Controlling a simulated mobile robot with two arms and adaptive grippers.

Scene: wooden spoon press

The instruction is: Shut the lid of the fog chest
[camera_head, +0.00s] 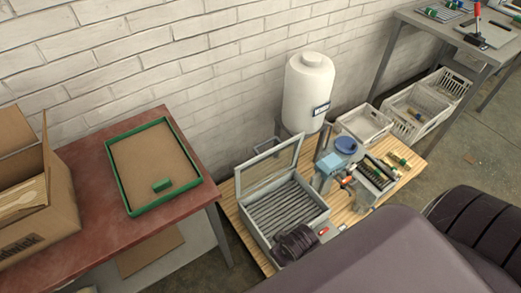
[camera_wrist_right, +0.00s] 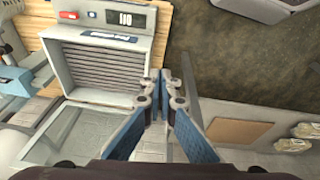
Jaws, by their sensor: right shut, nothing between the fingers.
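The fog chest (camera_head: 262,217) is a grey box with dark slats inside, standing on the wooden bench. Its framed, see-through lid (camera_head: 268,166) is open and tilted up at the back, on the wall side. In the right wrist view the chest (camera_wrist_right: 148,50) has a display on its front panel, and the glass lid (camera_wrist_right: 50,133) lies toward the lower left. My right gripper (camera_wrist_right: 159,82), with blue fingers, is shut and empty beside one side edge of the chest. A dark rounded part in the head view covers the chest's front corner. My left gripper is out of view.
A white tank (camera_head: 308,95) stands behind the chest. A red table (camera_head: 85,240) with a green-rimmed tray (camera_head: 172,205) is at left, across a narrow gap.

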